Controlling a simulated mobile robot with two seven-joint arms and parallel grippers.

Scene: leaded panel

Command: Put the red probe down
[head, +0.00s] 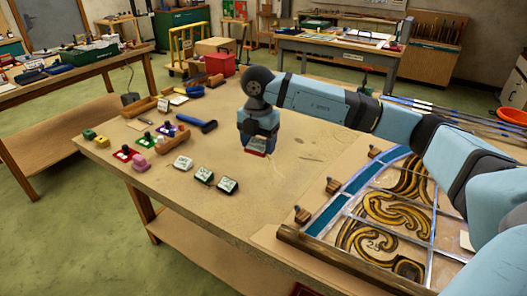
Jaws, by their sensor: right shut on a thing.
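My right gripper (256,146) reaches in from the right and points down over the middle of the workbench (230,215). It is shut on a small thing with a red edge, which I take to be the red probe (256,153). Most of this thing is hidden by the gripper, and I cannot tell whether it touches the bench. My left gripper is not in view.
White-topped pieces (204,175) sit nearer. The leaded panel (385,215) lies right. Bare bench lies in front of the gripper.

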